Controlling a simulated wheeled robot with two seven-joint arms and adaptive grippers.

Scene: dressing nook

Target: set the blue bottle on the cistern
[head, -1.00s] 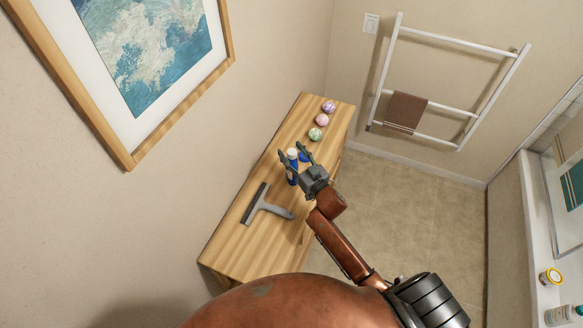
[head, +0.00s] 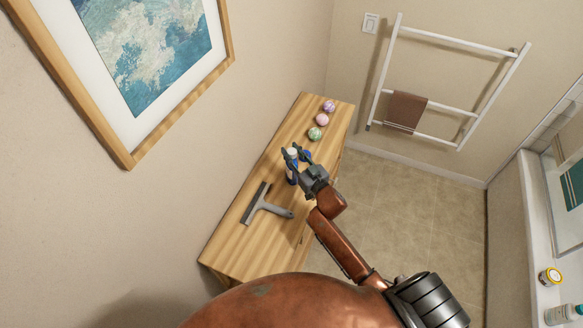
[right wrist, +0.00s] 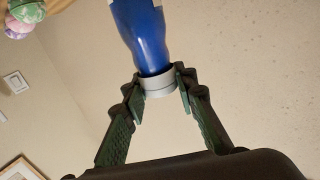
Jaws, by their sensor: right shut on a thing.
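The blue bottle (head: 291,177) with a pale cap stands upright on the wooden cabinet top (head: 232,250). My right gripper (head: 294,156) is closed around its upper end. In the right wrist view, the fingertips (right wrist: 159,90) press on both sides of the pale cap, and the blue body (right wrist: 143,35) extends beyond them. Whether the base touches the wood cannot be told. My left gripper is not in view. I cannot make out a cistern in these frames.
A squeegee (head: 266,204) lies near the bottle on the cabinet. A white towel rack (head: 447,104) hangs on the far wall. Floor to the right is clear.

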